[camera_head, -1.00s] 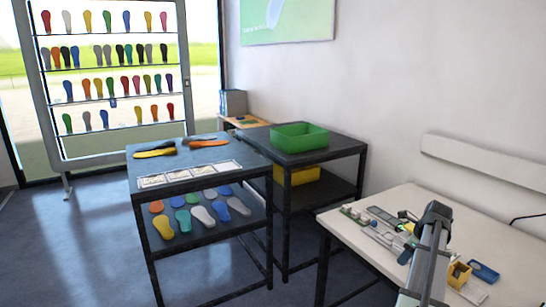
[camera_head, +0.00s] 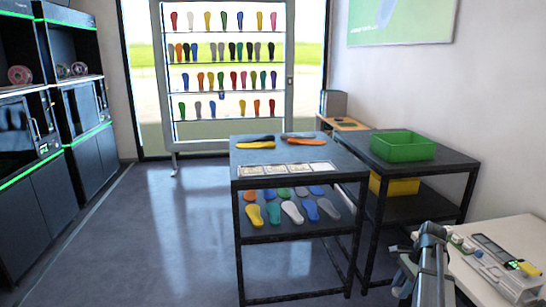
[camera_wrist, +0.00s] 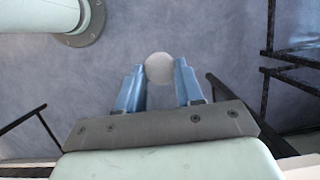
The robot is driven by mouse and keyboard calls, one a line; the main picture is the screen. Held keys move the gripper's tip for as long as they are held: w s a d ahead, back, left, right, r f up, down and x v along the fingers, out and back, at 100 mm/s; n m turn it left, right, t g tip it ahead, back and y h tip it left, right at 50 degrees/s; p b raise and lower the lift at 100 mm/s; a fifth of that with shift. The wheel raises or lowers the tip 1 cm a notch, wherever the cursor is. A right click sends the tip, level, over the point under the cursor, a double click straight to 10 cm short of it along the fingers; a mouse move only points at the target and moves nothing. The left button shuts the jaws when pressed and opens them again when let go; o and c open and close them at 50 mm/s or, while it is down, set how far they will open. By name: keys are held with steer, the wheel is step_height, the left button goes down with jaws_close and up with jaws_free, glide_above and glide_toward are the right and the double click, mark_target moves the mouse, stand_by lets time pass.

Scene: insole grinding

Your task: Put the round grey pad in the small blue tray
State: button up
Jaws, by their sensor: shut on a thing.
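The round grey pad (camera_wrist: 159,67) is held between the tips of my gripper's two blue fingers (camera_wrist: 159,80) in the wrist view. My gripper is shut on it, and the grey floor shows below and around it. In the head view my arm stands at the lower right, beside the white table's near left edge, and I cannot make out the pad there. The small blue tray is in neither view now.
The white table (camera_head: 470,287) at the lower right carries a grey device (camera_head: 505,285) and small parts. A dark table (camera_head: 345,177) with insoles stands left of it, near a dark stand holding a green bin (camera_head: 402,147). The floor (camera_head: 165,250) at left is clear.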

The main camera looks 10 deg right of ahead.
steer(key=w+a+f+n+g, duration=0.1)
steer(key=a+n, duration=0.3)
steer(key=a, duration=0.5)
steer(key=w+a+f+n+g+h, duration=0.1)
steer(key=w+a+n, duration=0.1)
steer(key=a+n, duration=0.3)
steer(key=a, duration=0.4)
steer(key=shift+a+f+g, duration=0.15)
steer(key=shift+f+g, duration=0.15)
steer(key=s+a+f+n+h, duration=0.1)
steer(key=a+n, duration=0.3)
steer(key=a, duration=0.4)
steer(key=s+a+f+n+g+h, duration=0.1)
steer(key=a+n, duration=0.4)
steer(key=a, duration=0.3)
steer(key=shift+s+a, duration=0.15)
steer(key=shift+s, duration=0.1)
